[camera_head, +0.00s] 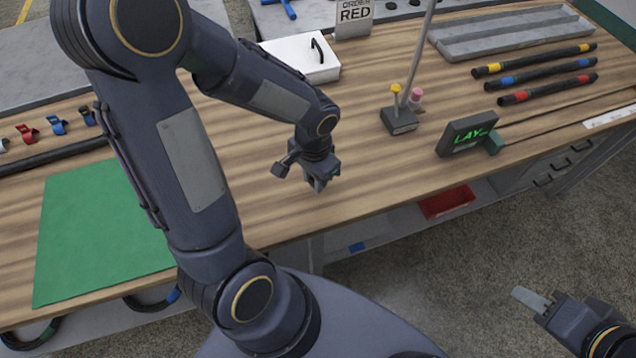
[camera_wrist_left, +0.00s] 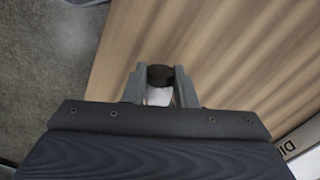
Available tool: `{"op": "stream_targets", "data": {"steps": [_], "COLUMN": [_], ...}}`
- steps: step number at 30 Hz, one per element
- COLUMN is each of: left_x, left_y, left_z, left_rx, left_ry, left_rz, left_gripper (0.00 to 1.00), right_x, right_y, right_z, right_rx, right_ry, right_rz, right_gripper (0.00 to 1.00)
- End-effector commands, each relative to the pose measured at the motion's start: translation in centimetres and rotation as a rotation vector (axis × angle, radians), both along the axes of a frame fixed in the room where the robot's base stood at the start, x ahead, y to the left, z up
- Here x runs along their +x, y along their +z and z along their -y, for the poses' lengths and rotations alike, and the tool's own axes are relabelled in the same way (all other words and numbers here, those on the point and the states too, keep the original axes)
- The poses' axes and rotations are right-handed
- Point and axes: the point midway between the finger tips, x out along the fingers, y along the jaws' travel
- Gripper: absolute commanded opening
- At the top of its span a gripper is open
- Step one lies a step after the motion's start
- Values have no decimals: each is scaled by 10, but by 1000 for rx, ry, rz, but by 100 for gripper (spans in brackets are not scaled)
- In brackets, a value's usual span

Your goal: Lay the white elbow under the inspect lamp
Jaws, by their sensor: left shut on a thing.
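My left gripper (camera_head: 320,184) is low over the middle of the wooden table, near its front edge. In the left wrist view it is shut on the white elbow (camera_wrist_left: 159,96), a small piece with a white body and a black end (camera_wrist_left: 160,75) between the fingers. The elbow is hardly visible in the head view. A thin grey pole (camera_head: 422,45) rises out of the head view behind a small black block; I cannot tell whether it is the inspect lamp's. My right gripper (camera_head: 530,298) is at the lower right, off the table; its finger gap is unclear.
The black block (camera_head: 399,121) holds yellow and pink pegs. A display reading LAY (camera_head: 467,133) stands right of it. Banded hoses (camera_head: 540,78) and a grey tray (camera_head: 510,38) lie at the back right. A white box (camera_head: 300,58) stands behind; a green mat (camera_head: 95,230) lies left.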

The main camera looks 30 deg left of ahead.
Motion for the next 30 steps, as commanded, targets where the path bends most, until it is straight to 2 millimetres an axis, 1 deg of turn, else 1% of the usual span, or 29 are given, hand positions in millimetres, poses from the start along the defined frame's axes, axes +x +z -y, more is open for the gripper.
{"op": "stream_targets", "data": {"steps": [1, 5, 7, 10, 13, 22, 26, 27, 30], "left_x": [4, 10, 15, 15, 15, 15, 15, 15, 15], "left_y": [-6, -12, -19, -36, -46, -48, -53, -51, -51], "left_z": [0, 1, 2, 2, 2, 2, 2, 2, 2], "left_rx": [1, 0, 1, 1, 1, 1, 1, 1, 1], "left_ry": [1, 2, 2, 1, 1, 2, 2, 2, 2], "left_rz": [-3, -1, -3, -4, -2, 1, 1, 1, 1], "left_gripper": [2, 2, 2, 2, 2, 2, 2, 30, 43], "right_x": [0, 0, 0, 0, 0, 0, 0, 0, 0], "right_y": [0, 0, 0, -3, -4, -4, -9, -7, -7], "right_z": [0, 0, 0, 0, 0, 0, 0, 0, 0], "right_rx": [0, 0, 0, 0, 0, 0, 0, 0, 0], "right_ry": [0, 0, 0, 0, 0, 0, 0, 0, 0], "right_rz": [0, 0, 0, 0, 0, 0, 0, 0, 0], "right_gripper": [36, 36, 36, 36, 36, 36, 36, 36, 36]}}
